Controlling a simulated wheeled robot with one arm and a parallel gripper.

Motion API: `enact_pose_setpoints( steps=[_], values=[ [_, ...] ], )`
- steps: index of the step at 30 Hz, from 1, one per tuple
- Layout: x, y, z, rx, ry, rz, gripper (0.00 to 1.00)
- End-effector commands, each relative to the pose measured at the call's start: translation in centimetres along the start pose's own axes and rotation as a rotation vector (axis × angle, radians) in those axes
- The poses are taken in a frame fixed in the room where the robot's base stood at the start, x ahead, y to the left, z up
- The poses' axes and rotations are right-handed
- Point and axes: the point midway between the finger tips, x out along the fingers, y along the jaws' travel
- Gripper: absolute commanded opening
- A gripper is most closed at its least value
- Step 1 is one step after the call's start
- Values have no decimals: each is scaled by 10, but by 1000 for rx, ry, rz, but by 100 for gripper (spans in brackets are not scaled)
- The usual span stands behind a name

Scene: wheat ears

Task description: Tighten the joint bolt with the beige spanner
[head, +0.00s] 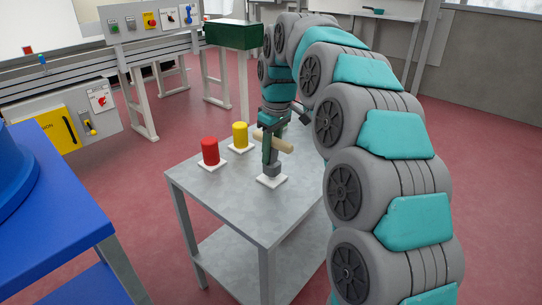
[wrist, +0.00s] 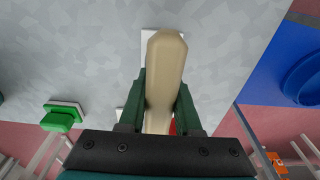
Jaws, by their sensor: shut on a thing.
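My gripper (head: 270,150) is shut on the beige spanner (head: 285,142), above the grey table. In the wrist view the beige spanner (wrist: 165,75) lies between the two green fingers (wrist: 163,100), and its far end points to the top of the picture. A white square plate (head: 271,180) lies on the table below my gripper, with a grey piece (head: 271,169) just above it. I cannot tell whether that piece is the joint bolt or whether the spanner touches it. In the wrist view the spanner hides most of the plate (wrist: 148,40).
A red cylinder (head: 210,151) and a yellow cylinder (head: 240,136) stand on white plates on the table (head: 225,200). A green piece (wrist: 60,120) on a white plate shows in the wrist view. A blue table (head: 50,200) stands at left.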

Motion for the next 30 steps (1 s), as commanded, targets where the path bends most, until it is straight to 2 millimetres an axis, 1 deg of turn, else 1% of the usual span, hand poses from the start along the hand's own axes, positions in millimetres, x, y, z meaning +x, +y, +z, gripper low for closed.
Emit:
enact_pose_setpoints(
  steps=[8, 19, 26, 30],
  values=[
    [-18, 0, -3, 0, 2, 2, 0],
    [-22, -20, 16, 0, 4, 1, 0],
    [-28, -44, 37, 1, 2, 1, 0],
    [-32, -66, 55, -1, 1, 2, 0]
  ],
)
